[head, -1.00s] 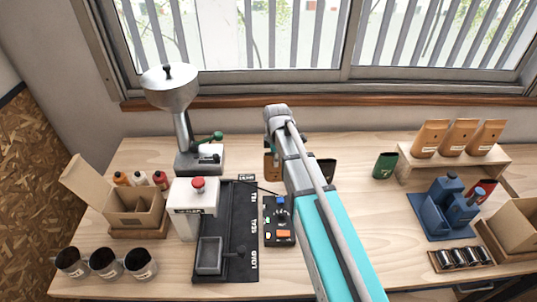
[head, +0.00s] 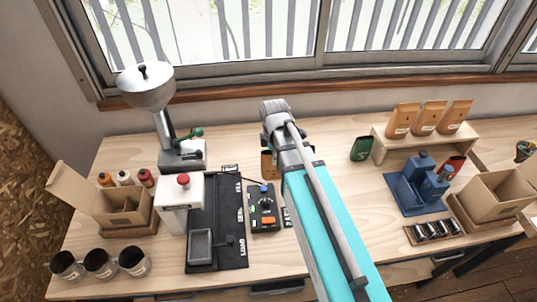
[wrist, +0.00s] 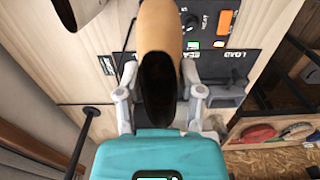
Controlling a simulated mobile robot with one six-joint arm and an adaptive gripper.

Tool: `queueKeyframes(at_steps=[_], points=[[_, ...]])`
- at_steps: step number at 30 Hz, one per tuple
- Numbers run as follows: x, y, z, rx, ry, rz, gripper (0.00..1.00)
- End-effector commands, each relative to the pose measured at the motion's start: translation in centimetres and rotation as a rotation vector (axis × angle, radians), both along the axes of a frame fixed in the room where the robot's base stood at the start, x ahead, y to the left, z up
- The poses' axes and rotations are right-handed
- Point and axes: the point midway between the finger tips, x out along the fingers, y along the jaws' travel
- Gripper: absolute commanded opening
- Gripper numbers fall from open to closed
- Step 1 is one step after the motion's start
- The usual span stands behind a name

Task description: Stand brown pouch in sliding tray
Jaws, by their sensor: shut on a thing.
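In the wrist view, my gripper (wrist: 160,82) is shut on the brown pouch (wrist: 160,25), with one finger on each side. The pouch's near part looks dark, and its far part is tan. In the head view, part of a brown pouch (head: 267,164) shows left of my arm, which hides my fingers. The sliding tray (head: 200,243) is a small grey open box on the black sealer base, by the LOAD mark. It looks empty. In the wrist view, a grey part by LOAD (wrist: 226,92) lies right of my gripper, apart from the pouch.
The white sealer (head: 182,206) with a red knob stands left of the black base. A control box (head: 264,208) lies to its right. A grinder (head: 160,110) stands behind. A green pouch (head: 361,148) and a blue fixture (head: 418,187) are at right. Several cups stand front left.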

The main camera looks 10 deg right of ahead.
Motion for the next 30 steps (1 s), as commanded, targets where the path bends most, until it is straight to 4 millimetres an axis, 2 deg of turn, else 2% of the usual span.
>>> queueKeyframes(at_steps=[12,21,30], points=[[0.0,0.0,0.0,0.0,0.0,0.0,0.0],[0.0,0.0,-1.8,0.0,0.0,0.0,0.0],[0.0,0.0,-1.7,0.0,0.0,0.0,0.0]])
